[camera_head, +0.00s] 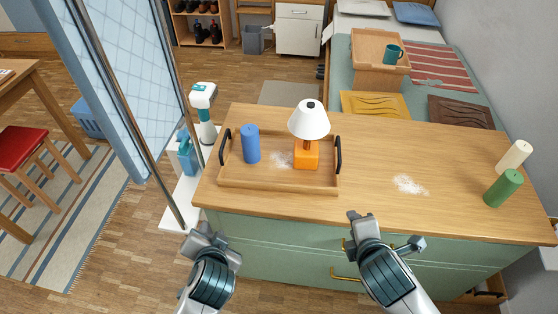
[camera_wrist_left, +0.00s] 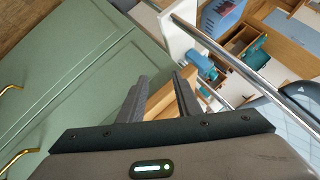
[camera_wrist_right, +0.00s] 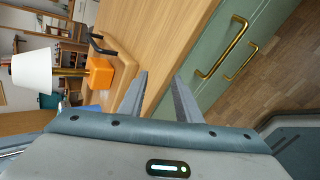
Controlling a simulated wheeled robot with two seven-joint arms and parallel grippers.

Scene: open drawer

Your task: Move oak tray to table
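The oak tray (camera_head: 275,182) lies flat on the wooden top of the green cabinet (camera_head: 400,212). It has a black handle at each end and carries a blue cylinder (camera_head: 250,145) and a lamp (camera_head: 307,153) with an orange base and white shade. The tray's black handle (camera_wrist_right: 100,45) also shows in the right wrist view. My left gripper (camera_head: 211,236) is open and empty, in front of the cabinet's left end. My right gripper (camera_head: 382,232) is open and empty, before the cabinet's front edge, right of the tray. A wooden table (camera_head: 22,78) is partly visible at the far left.
A red stool (camera_head: 24,150) stands by the table. A green cylinder (camera_head: 503,188) and a cream one (camera_head: 514,157) stand at the cabinet's right end. White powder (camera_head: 409,185) lies right of the tray.

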